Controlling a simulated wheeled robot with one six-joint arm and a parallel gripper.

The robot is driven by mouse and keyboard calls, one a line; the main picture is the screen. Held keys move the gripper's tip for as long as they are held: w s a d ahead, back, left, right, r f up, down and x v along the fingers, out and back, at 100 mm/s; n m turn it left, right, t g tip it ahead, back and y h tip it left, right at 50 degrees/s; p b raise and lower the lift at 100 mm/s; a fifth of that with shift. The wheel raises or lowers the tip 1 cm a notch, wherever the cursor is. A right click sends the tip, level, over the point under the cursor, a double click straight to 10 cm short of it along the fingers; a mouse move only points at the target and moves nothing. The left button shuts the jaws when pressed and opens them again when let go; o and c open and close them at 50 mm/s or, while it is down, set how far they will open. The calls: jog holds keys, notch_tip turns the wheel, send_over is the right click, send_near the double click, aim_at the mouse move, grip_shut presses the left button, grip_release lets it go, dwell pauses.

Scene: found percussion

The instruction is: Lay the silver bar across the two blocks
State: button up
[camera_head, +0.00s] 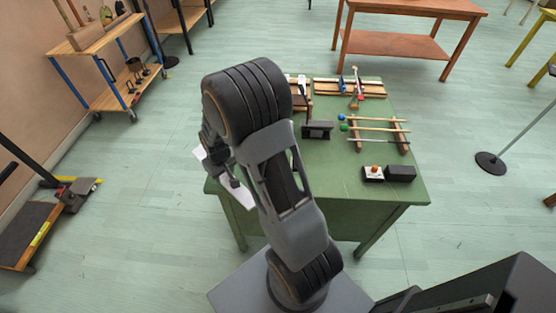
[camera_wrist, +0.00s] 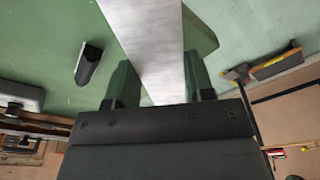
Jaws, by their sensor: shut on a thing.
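The silver bar (camera_wrist: 150,45) is a flat, pale strip in the wrist view, running away from between the two dark green fingers of my gripper (camera_wrist: 164,88). My gripper is shut on it. In the head view my arm hides most of the gripper, and pale ends of the bar (camera_head: 240,194) show beside it, near the left edge of the green table. I cannot tell for sure which things are the two blocks. Two short wooden pieces, a left one (camera_head: 354,146) and a right one (camera_head: 404,147), stand apart on the table with thin sticks across them.
The green table (camera_head: 350,195) also bears a dark box (camera_head: 400,173), a white box with an orange knob (camera_head: 373,175), a black stand (camera_head: 318,130) and wooden strips (camera_head: 350,94) at the back. A dark elongated object (camera_wrist: 89,64) shows in the wrist view. The table's front is partly clear.

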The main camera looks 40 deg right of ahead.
jog(key=d+r+b, duration=0.1)
jog(key=d, duration=0.2)
jog(key=d+r+n+b, duration=0.1)
jog(key=d, duration=0.3)
jog(key=w+d+n+b, duration=0.1)
jog(key=d, duration=0.3)
jog(key=shift+d+r, duration=0.25)
jog(key=shift+r, duration=0.15)
jog(key=s+d+r+n+b, duration=0.2)
jog(key=s+d+r, duration=0.15)
jog(key=d, duration=0.25)
jog(key=s+d+r+n+y+b, duration=0.1)
jog(key=s+d+r+n+b, duration=0.1)
jog(key=s+d+r, duration=0.3)
jog(key=s+d+r+n+b, duration=0.2)
jog(key=d, duration=0.5)
jog(key=shift+n, duration=0.3)
jog(key=shift+w+a+f+b, duration=0.55)
jog(key=shift+w+a+f, duration=0.45)
jog(key=shift+a+f, duration=1.05)
jog(key=shift+w+a+f+b, duration=0.5)
jog(key=shift+w+a+f, duration=0.5)
jog(key=shift+a+f, duration=1.1)
jog(key=shift+w+a+f+b, duration=0.55)
jog(key=shift+w+a+f, duration=0.45)
jog(key=shift+a+f, duration=1.05)
jog(key=shift+d+f, duration=0.3)
jog(key=shift+f, duration=0.1)
jog(key=shift+f+b, duration=0.4)
jog(key=shift+f, duration=0.1)
